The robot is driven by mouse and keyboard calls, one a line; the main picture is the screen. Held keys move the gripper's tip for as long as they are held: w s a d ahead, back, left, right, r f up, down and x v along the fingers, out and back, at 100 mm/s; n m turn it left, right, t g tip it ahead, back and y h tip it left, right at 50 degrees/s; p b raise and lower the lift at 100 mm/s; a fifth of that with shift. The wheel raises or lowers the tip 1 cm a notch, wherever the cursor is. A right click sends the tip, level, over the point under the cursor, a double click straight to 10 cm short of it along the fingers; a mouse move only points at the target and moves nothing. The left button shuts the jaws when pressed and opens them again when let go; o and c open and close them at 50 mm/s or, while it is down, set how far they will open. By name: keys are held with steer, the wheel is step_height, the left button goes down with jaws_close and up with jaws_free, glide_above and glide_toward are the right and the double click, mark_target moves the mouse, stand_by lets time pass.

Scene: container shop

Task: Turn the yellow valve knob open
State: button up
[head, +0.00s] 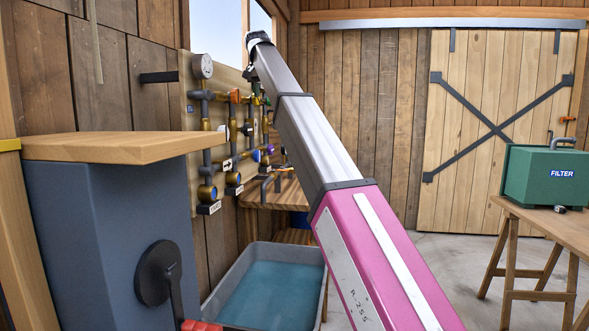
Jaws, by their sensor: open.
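The wall panel (191,118) on the left carries brass and grey pipes with several small coloured valve knobs. I cannot make out a yellow knob for certain; part of the panel is behind my arm. My arm reaches from the lower right up to the panel's upper right edge. Its far end bends down there, in front of or beside the pipes. My gripper's fingers do not show; they seem hidden behind the arm.
A blue-grey cabinet with a wooden top (115,146) and a black crank wheel (158,273) stands at the near left. A grey tub (213,301) with teal contents lies below the panel. A green filter box (540,178) stands on a trestle table at right. Floor by the barn door is clear.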

steer(key=d+f, duration=0.3)
steer(key=f, duration=0.6)
steer(key=d+f, duration=0.4)
steer(key=f, duration=0.6)
steer(key=d+f+g, duration=0.1)
steer(key=d+f, duration=0.2)
steer(key=f, duration=0.6)
steer(key=shift+w+d+f+n, duration=0.3)
steer(key=shift+w+d+n, duration=0.1)
steer(key=shift+r, duration=0.1)
